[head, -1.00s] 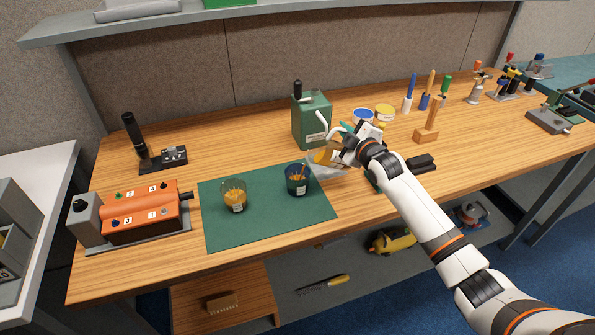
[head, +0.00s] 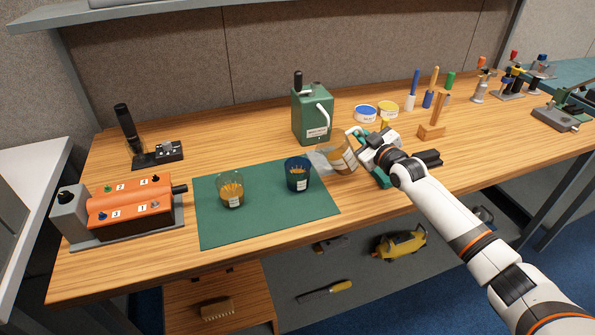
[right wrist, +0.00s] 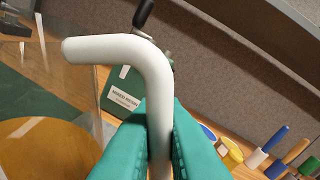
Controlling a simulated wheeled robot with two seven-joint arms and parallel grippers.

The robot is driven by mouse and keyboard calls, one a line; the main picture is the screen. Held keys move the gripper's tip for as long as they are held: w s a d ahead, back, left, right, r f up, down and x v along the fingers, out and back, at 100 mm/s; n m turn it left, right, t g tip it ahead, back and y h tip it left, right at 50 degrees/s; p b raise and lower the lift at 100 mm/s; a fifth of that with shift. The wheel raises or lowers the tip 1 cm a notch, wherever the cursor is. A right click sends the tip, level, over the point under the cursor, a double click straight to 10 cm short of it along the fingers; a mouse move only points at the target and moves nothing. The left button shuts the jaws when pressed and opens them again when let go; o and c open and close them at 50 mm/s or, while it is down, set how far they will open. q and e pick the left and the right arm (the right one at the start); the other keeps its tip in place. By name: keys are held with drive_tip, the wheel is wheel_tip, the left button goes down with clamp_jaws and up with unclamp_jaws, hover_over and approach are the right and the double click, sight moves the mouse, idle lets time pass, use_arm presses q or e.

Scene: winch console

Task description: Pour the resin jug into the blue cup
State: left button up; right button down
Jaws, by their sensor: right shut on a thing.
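The resin jug (head: 342,157) is clear with amber liquid inside and looks tilted to the left in the head view. My right gripper (head: 364,141) is shut on its white handle and holds it above the table, right of the blue cup. In the right wrist view the handle (right wrist: 120,50) runs between the teal fingers (right wrist: 160,145), with amber resin in the jug (right wrist: 45,150) at the lower left. The blue cup (head: 297,175) stands upright on the green mat (head: 262,219), apart from the jug, with light-coloured contents. My left gripper is out of view.
A clear cup (head: 230,190) with amber contents stands left of the blue cup. A green canister (head: 312,115) stands behind the jug. An orange control box (head: 130,208) is at the left. Two tins (head: 387,109) and a wooden stand (head: 432,130) are at the right.

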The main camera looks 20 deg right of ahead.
drive_tip(key=d+f+m+b, duration=0.3)
drive_tip(key=m+b, duration=0.1)
drive_tip(key=b, duration=0.3)
drive_tip(key=shift+w+d+f+b, duration=0.15)
drive_tip(key=shift+d+f+b, duration=0.15)
drive_tip(key=shift+d+b, duration=0.1)
drive_tip(key=shift+d+m+t+b, duration=0.3)
drive_tip(key=shift+m+b, duration=0.4)
wheel_tip(320, 180, up, 6)
drive_tip(key=p, duration=0.4)
drive_tip(key=shift+p, duration=0.35)
